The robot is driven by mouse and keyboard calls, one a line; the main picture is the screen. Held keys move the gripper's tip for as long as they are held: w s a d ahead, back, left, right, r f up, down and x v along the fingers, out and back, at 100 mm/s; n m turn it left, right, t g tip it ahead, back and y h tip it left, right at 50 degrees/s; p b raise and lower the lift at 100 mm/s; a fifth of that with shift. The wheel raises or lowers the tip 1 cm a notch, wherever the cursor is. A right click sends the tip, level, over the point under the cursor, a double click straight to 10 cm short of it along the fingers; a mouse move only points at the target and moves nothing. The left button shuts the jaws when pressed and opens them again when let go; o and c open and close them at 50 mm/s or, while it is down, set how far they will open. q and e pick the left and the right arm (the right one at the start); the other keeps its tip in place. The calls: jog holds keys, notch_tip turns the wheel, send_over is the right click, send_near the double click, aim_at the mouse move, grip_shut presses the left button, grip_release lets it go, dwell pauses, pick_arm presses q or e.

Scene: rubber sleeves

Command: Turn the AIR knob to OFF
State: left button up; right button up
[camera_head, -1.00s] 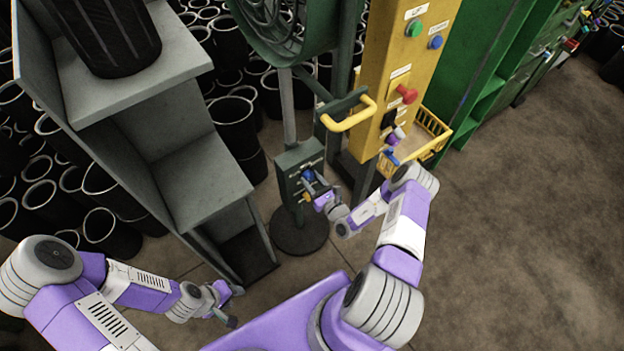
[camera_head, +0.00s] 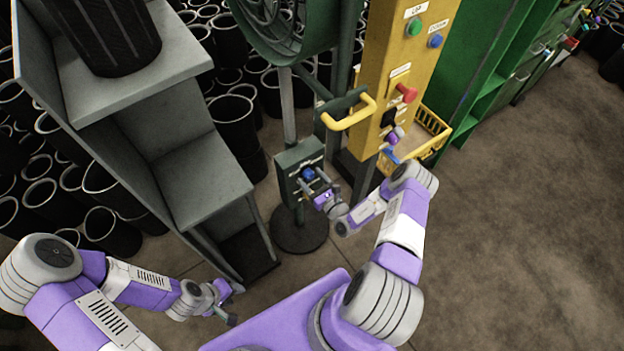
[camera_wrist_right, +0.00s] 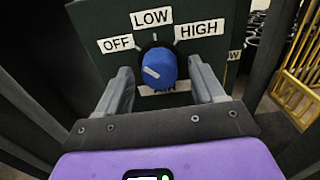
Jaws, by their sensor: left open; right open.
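The blue AIR knob (camera_wrist_right: 158,66) is on the front of a dark green control box (camera_head: 287,158). In the right wrist view its white pointer line slants toward the upper left, on the OFF label's (camera_wrist_right: 116,43) side. The LOW label (camera_wrist_right: 151,17) is above and the HIGH label (camera_wrist_right: 200,29) at upper right. The AIR label below is partly hidden by the knob. My right gripper (camera_head: 311,182) is open, one finger on each side of the knob, with visible gaps. My left gripper (camera_head: 231,305) is open and empty, low beside the grey shelf.
A grey stepped shelf (camera_head: 205,165) stands left of the control box. A yellow handle (camera_head: 350,114) sticks out above right of it. A yellow button column (camera_head: 395,60) and yellow basket (camera_head: 432,135) stand to the right. Brown floor (camera_head: 520,220) at right is clear.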

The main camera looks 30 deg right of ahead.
jog(key=s+p, duration=0.1)
jog(key=s, duration=0.6)
jog(key=shift+s+d, duration=0.25)
jog(key=shift+s, duration=0.05)
